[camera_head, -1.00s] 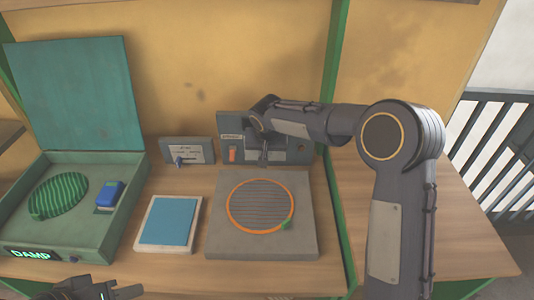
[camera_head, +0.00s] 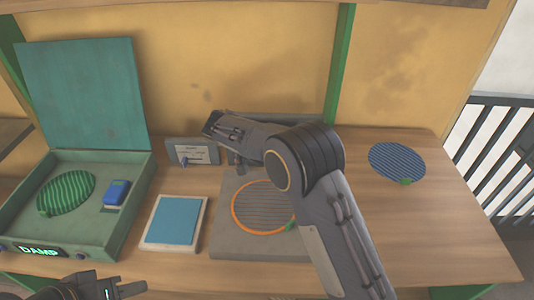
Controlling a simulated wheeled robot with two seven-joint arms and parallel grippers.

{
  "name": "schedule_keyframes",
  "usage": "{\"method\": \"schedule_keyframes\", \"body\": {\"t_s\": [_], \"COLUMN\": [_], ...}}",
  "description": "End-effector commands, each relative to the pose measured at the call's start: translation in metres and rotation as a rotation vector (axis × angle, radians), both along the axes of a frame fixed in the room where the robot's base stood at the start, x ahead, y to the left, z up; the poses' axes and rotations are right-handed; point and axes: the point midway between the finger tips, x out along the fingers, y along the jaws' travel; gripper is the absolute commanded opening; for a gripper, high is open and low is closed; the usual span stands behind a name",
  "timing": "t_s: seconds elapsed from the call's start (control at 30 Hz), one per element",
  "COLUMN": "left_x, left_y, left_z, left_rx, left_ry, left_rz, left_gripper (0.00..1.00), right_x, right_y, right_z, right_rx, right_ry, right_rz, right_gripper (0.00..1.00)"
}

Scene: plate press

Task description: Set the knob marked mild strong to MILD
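A small grey panel (camera_head: 190,152) with a white label stands at the back of the table, left of the grey plate press.
A green open-lid box (camera_head: 125,205) with a DAMP display stands left. A tray with a blue pad (camera_head: 172,222) lies in front of the panel. The grey press base (camera_head: 228,240) has an orange ring. A blue striped disc (camera_head: 397,161) lies right, with bare table around it.

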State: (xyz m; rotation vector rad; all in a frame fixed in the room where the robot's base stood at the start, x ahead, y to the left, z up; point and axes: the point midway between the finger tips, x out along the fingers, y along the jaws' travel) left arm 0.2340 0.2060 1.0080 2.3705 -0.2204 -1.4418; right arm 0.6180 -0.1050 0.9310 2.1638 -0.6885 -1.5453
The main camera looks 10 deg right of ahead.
Motion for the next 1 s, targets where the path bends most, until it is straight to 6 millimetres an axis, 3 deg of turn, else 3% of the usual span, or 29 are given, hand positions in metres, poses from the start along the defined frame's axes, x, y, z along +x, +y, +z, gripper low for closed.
{"method": "schedule_keyframes", "body": {"t_s": [0.47,0.5,0.63,1.0], "left_x": [0.0000,0.0000,0.0000,0.0000], "left_y": [0.0000,0.0001,0.0000,0.0000], "left_z": [0.0001,0.0001,0.0002,-0.0010], "left_rx": [0.000,0.000,0.000,0.000], "left_ry": [0.000,0.000,0.000,0.000], "left_rz": [0.000,0.000,0.000,0.000], "left_gripper": [0.36,0.36,0.36,0.36], "right_x": [-0.0003,-0.0004,-0.0003,-0.0014], "right_y": [-0.0001,-0.0001,-0.0001,0.0041], "right_z": [-0.0013,-0.0014,-0.0013,0.0037], "right_rx": [-0.016,-0.016,-0.015,-0.014], "right_ry": [0.006,0.006,0.006,0.002], "right_rz": [0.000,0.000,0.000,0.001], "right_gripper": [0.00,0.15,0.32,0.34]}}
